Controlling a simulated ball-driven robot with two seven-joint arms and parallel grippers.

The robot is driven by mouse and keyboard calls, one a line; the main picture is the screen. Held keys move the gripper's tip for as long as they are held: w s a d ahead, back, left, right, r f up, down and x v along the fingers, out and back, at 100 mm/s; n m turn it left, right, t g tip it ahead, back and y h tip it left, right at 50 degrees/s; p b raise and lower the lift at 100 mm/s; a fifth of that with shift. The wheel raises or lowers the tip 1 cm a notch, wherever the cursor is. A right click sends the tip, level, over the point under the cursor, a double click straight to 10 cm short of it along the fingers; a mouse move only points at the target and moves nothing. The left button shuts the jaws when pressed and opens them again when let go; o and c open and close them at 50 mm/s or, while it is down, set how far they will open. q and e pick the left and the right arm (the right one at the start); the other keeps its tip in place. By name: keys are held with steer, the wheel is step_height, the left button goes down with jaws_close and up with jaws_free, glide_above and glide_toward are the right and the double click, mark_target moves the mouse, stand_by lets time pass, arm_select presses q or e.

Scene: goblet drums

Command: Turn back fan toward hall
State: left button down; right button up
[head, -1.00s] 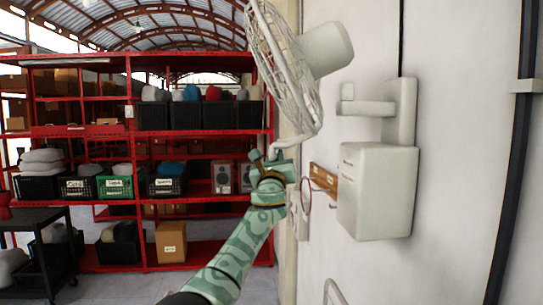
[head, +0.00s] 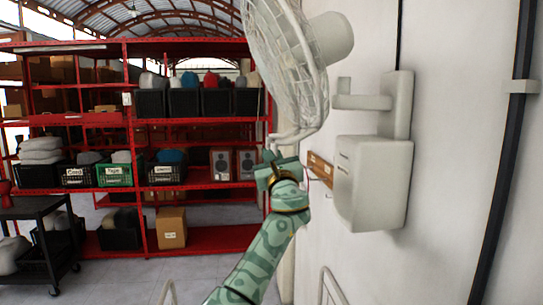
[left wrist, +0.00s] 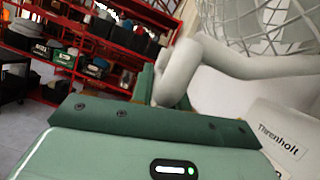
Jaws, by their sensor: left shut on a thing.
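The fan is wall-mounted, with a pale wire cage (head: 291,68) facing left toward the shelves and a rounded motor housing (head: 331,38) behind it. A pale bar curves below the cage. My left gripper (head: 277,162) is shut on the lower end of this bar. In the left wrist view the bar's rounded end (left wrist: 174,78) sits at the gripper, and part of the cage (left wrist: 265,25) shows above. The fingers' exact contact is partly hidden. My right gripper is not in view.
A pale wall box (head: 372,185) with a bracket stands close right of the fan. A small wooden board (head: 320,168) is on the wall behind the gripper. Red shelving (head: 130,120) with bins fills the left, with a dark cart (head: 40,215) in front. Floor between is open.

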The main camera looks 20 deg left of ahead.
arm_select(q)
steer(key=shift+r, duration=0.25)
steer(key=c, duration=1.4)
jaws_free()
steer(key=shift+o, duration=0.2)
steer(key=shift+s, duration=0.1)
steer(key=shift+f, duration=0.1)
steer(key=shift+s+d+f, duration=0.2)
steer(key=shift+s+f, duration=0.05)
steer(key=shift+f, duration=0.05)
steer(key=b+v, duration=0.4)
steer(key=v, duration=1.1)
steer(key=shift+s, duration=0.3)
steer(key=shift+d, duration=0.1)
